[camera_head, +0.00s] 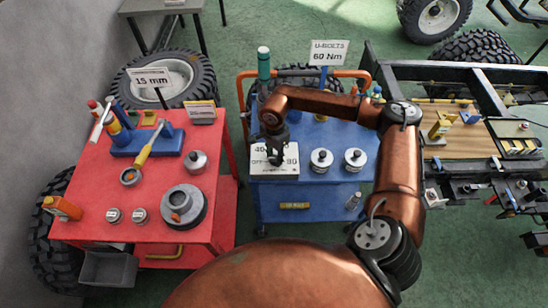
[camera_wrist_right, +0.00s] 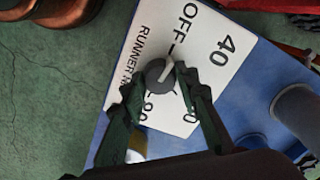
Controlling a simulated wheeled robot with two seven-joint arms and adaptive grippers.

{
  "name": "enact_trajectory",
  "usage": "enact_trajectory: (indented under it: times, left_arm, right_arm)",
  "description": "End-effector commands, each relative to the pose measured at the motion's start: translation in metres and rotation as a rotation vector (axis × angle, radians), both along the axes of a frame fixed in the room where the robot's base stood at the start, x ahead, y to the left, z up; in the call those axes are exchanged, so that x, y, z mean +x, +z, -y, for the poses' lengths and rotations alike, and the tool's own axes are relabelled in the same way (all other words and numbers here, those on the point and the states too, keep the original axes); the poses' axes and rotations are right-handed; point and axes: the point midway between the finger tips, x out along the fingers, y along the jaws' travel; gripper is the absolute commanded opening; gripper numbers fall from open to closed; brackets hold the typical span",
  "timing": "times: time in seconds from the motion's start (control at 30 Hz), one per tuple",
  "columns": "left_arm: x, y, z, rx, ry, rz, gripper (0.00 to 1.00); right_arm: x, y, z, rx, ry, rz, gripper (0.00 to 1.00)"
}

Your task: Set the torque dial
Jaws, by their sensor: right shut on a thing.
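The torque dial (camera_wrist_right: 154,79) is a small grey round knob with a white pointer mark, on a white plate (camera_wrist_right: 147,40) printed with OFF, 40 and other partly covered numbers. In the right wrist view the pointer slants up and right, towards the OFF and 40 side. The exact setting is hard to read. My right gripper (camera_wrist_right: 157,84) is shut on the knob, one finger at each side. In the head view my right gripper (camera_head: 278,155) reaches down over the plate (camera_head: 261,168) and hides the knob. A sign (camera_head: 329,52) reads U-BOLTS 60 Nm. My left gripper is out of view.
The plate lies on the blue cart (camera_head: 330,193). Two silver canisters (camera_head: 321,160), (camera_head: 354,160) stand just right of it. A red cart (camera_head: 85,190) with tools and a 15 mm sign (camera_head: 150,78) stands left. A chassis frame (camera_head: 410,72) is at right.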

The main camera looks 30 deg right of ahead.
Motion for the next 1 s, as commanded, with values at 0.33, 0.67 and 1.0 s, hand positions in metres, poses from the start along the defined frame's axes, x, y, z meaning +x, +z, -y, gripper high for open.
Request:
enact_trajectory:
  times: [0.33, 0.67, 1.0]
  left_arm:
    - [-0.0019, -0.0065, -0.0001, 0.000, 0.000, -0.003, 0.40]
    - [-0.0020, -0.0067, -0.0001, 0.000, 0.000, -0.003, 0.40]
    - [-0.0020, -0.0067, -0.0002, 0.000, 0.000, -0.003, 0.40]
  right_arm:
    - [0.0005, 0.0005, -0.0008, 0.002, 0.102, 0.002, 0.04]
    - [0.0005, 0.0010, -0.0008, 0.001, 0.112, 0.002, 0.05]
    - [0.0003, 0.0006, -0.0006, 0.001, 0.111, 0.001, 0.43]
